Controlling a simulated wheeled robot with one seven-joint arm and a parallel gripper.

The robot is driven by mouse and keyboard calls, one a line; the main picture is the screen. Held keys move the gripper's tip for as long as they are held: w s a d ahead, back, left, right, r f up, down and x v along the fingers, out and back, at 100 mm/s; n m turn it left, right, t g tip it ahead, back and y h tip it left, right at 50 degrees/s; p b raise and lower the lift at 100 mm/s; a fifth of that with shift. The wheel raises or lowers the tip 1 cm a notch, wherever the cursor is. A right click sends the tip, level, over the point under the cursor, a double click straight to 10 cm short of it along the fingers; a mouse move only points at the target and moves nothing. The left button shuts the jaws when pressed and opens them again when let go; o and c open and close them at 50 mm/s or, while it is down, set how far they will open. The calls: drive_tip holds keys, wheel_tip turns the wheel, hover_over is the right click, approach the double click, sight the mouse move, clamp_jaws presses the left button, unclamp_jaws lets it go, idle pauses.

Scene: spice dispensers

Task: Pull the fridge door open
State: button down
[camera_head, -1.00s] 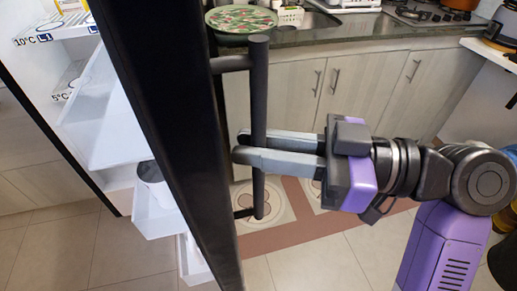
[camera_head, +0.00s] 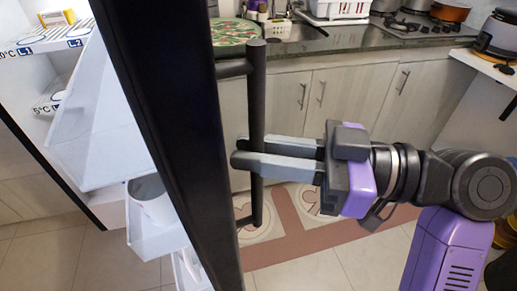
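The fridge door (camera_head: 180,130) stands partly open. Its dark edge runs down the left of the middle, and its inner side with white bins faces left. The black vertical bar handle (camera_head: 257,95) is on the door's right side. My gripper (camera_head: 240,152) comes in from the right with its two grey fingers on either side of the handle bar, at about mid-height. The fingers are close together around the bar; the exact contact is partly hidden.
The open fridge interior with white shelves (camera_head: 60,52) shows at left. A white cup (camera_head: 152,198) sits in a door bin (camera_head: 150,240). A counter (camera_head: 345,40) with a sink, dish rack and stove stands behind, above light cabinets. Tiled floor (camera_head: 330,268) lies open below.

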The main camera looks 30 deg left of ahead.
drive_tip(key=c, duration=1.4)
unclamp_jaws()
drive_tip(key=shift+o, duration=0.2)
drive_tip(key=v, duration=0.7)
drive_tip(key=shift+w+d, duration=0.25)
drive_tip(key=shift+d, duration=0.05)
